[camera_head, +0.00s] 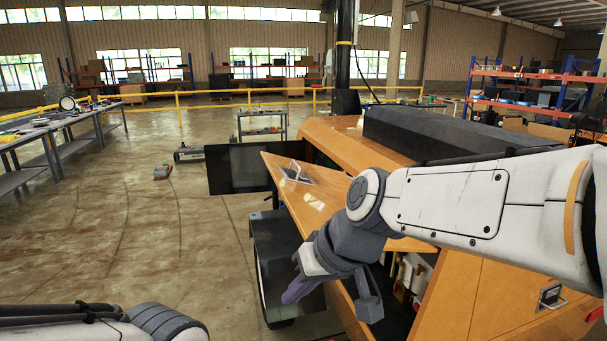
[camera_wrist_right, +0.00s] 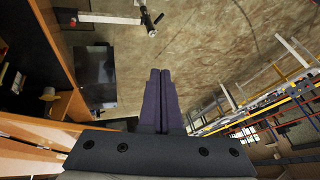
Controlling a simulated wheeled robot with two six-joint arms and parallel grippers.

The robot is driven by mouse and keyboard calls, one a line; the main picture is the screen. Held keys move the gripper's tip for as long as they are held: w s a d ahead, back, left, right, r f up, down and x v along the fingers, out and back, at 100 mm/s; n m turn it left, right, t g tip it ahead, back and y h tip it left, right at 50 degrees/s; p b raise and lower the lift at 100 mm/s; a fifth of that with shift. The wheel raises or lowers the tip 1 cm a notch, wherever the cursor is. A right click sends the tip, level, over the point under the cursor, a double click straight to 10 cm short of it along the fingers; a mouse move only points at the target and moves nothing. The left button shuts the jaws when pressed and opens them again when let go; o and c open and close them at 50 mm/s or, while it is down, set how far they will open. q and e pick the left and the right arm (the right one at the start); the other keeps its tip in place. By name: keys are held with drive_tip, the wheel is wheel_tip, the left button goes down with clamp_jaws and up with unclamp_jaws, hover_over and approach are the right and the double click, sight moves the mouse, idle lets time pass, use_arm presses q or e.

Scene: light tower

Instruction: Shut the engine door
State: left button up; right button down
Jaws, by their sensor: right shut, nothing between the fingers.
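The engine door is an orange panel (camera_head: 313,196) with a metal latch in the head view. It stands open, swung out from the side of the orange light tower body (camera_head: 500,310). Engine parts (camera_head: 408,275) show in the dark opening beside it. My right arm crosses in front of the door and hides part of it. My right gripper (camera_head: 292,294) is shut and empty, below the latch at the near side of the door; I cannot tell if it touches. Its closed fingers (camera_wrist_right: 158,98) point over the floor in the wrist view. My left gripper is out of view.
A dark panel (camera_head: 238,168) stands out behind the door. Another panel with a latch (camera_head: 550,297) is closed at the lower right. Workbenches (camera_head: 70,132) stand at the far left, shelving (camera_head: 525,90) at the back right. The floor (camera_head: 150,235) left of the tower is mostly clear.

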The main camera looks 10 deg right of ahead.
drive_tip(key=w+d+r+m+t+p, duration=0.1)
drive_tip(key=w+d+r+t+p, duration=0.1)
drive_tip(key=w+d+r, duration=0.45)
drive_tip(key=w+d+r+m+t+p, duration=0.1)
drive_tip(key=d+r+m+t+p, duration=0.15)
drive_tip(key=r, duration=0.75)
hover_over(299, 220)
drive_tip(key=s+d, duration=0.3)
drive_tip(key=shift+n+h, duration=0.25)
drive_tip(key=shift+h, duration=0.05)
drive_tip(key=f, duration=0.7)
drive_tip(key=shift+w+a, duration=0.2)
drive_tip(key=shift+a, duration=0.05)
drive_tip(key=f, duration=0.1)
drive_tip(key=a+f, duration=0.1)
drive_tip(key=f, duration=0.1)
drive_tip(key=shift+b, duration=0.35)
drive_tip(key=shift+a+f, duration=0.15)
drive_tip(key=shift+f, duration=0.2)
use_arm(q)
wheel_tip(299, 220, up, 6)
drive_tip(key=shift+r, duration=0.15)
